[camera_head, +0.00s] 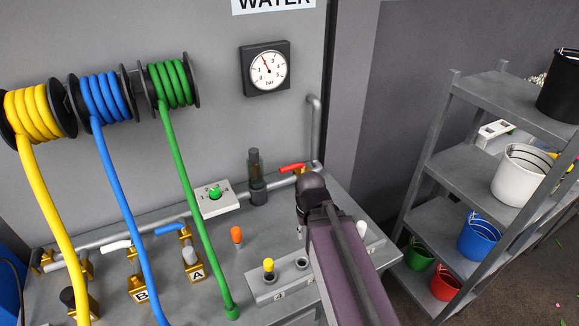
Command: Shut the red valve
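The red valve (292,168) is a small red lever on the grey pipe along the back of the bench, near the pipe's upright right end. The lever looks roughly in line with the pipe, tilted slightly. My arm (345,265) reaches up from the bottom, and its dark rounded joint (312,190) appears just below and right of the red lever. I cannot tell how far apart they are in depth. My gripper does not show; it is out of sight beyond or behind the arm.
A pressure gauge (268,69) hangs on the wall. Yellow (50,200), blue (120,200) and green (188,190) hoses run down from reels to the bench. White (116,246) and blue (170,229) levers stand left. A shelf rack (470,175) with buckets stands right.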

